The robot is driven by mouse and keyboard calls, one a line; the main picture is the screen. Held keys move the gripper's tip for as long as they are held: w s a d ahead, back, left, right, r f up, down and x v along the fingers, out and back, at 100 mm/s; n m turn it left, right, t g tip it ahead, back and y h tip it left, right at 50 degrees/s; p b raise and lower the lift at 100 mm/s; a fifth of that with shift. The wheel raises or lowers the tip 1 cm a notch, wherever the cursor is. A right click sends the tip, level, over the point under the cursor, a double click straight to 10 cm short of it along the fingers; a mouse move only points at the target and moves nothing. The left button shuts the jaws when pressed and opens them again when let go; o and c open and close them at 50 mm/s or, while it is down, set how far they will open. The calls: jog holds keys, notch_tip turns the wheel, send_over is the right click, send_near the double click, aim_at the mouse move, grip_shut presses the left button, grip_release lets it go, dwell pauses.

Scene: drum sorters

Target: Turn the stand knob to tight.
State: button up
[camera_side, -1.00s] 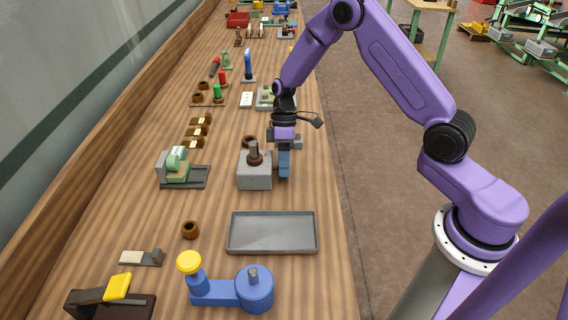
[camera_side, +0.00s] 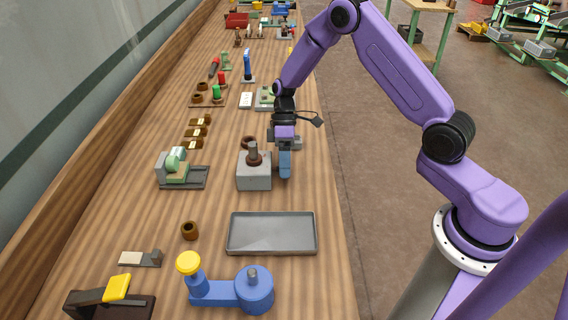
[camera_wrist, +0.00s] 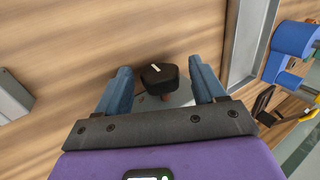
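The black knob (camera_wrist: 159,77) with a white pointer mark shows in the wrist view between my fingers. Its mark slants from upper left to lower right. A grey stand (camera_side: 254,172) with a dark brown post (camera_side: 254,153) on top stands beside my gripper in the side view. Part of the grey stand (camera_wrist: 182,98) shows below the knob in the wrist view. My gripper (camera_side: 285,172) points down at the stand's right side. In the wrist view my gripper (camera_wrist: 160,78) is open, its blue fingers on either side of the knob with small gaps.
A grey tray (camera_side: 272,252) lies in front of the stand, with a blue fixture (camera_side: 254,288) nearer. A green and grey device (camera_side: 180,176) stands to the left. Bare wood lies between the stand and the device.

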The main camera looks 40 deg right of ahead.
jog(key=shift+a, duration=0.2)
jog(key=t+h, duration=0.2)
jog(key=shift+s+a+r+t+h, duration=0.1)
jog(key=shift+a+t+h, duration=0.05)
jog(key=shift+t+h, duration=0.25)
jog(key=shift+s+t+h, duration=0.1)
jog(key=shift+t+h, duration=0.7)
jog(key=shift+a+t+h, duration=0.1)
jog(key=shift+t+h, duration=0.4)
jog(key=shift+r, duration=0.3)
notch_tip(320, 180, up, 16)
jog(key=s+a, duration=0.2)
jog(key=s+n, duration=0.2)
jog(key=s, duration=2.1)
jog(key=shift+d+n+g+y, duration=0.3)
jog(key=shift+d+n, duration=0.1)
